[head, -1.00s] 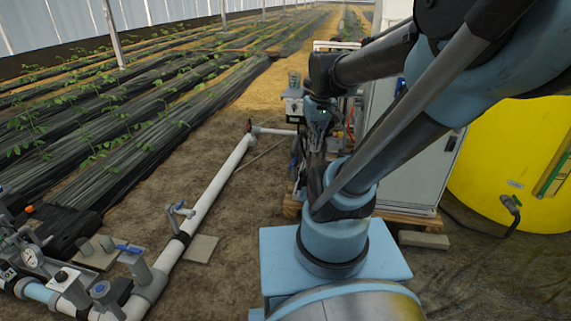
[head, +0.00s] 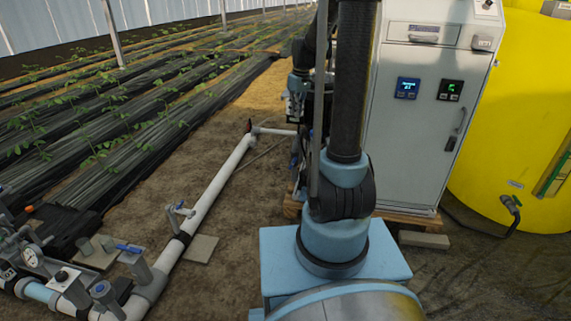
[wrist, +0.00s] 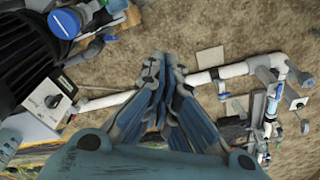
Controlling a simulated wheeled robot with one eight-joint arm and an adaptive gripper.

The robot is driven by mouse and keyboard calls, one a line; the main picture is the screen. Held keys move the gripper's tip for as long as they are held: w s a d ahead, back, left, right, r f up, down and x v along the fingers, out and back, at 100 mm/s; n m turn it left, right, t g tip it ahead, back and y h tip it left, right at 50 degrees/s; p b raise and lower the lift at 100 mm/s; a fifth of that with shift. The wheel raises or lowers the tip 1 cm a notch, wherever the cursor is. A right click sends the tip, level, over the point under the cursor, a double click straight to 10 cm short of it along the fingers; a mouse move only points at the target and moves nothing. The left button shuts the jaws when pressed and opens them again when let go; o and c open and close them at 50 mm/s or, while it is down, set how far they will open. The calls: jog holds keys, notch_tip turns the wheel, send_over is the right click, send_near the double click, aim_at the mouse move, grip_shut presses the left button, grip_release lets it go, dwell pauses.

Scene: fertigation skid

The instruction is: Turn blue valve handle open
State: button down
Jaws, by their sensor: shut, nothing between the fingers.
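Several blue valve handles show, and I cannot tell which one the task names. In the head view one blue handle (head: 184,207) is on a small valve on the white pipe at the left. Another blue handle (head: 128,248) sits lower left, near the gauge. In the wrist view a small blue handle (wrist: 223,96) lies beside the pipe, right of my gripper. My gripper (wrist: 165,66) is shut and empty, apart from these handles.
The white pipe (head: 215,185) runs along the ground. A grey cabinet (head: 415,130) and yellow tank (head: 520,130) stand right. In the wrist view a knobbed box (wrist: 52,101) and a blue round cap (wrist: 64,24) are left. Bare soil lies around the pipe.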

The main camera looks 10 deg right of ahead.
jog(key=w+a+f+n, duration=0.2)
jog(key=w+f+n, duration=0.1)
jog(key=w+f, duration=1)
jog(key=n, duration=0.4)
send_over(293, 163)
jog(key=w+a, duration=0.2)
jog(key=a, duration=0.4)
notch_tip(293, 163, down, 16)
notch_tip(293, 163, down, 12)
jog(key=d, duration=0.2)
jog(key=shift+r+g+y, duration=0.25)
jog(key=shift+g+y, duration=0.15)
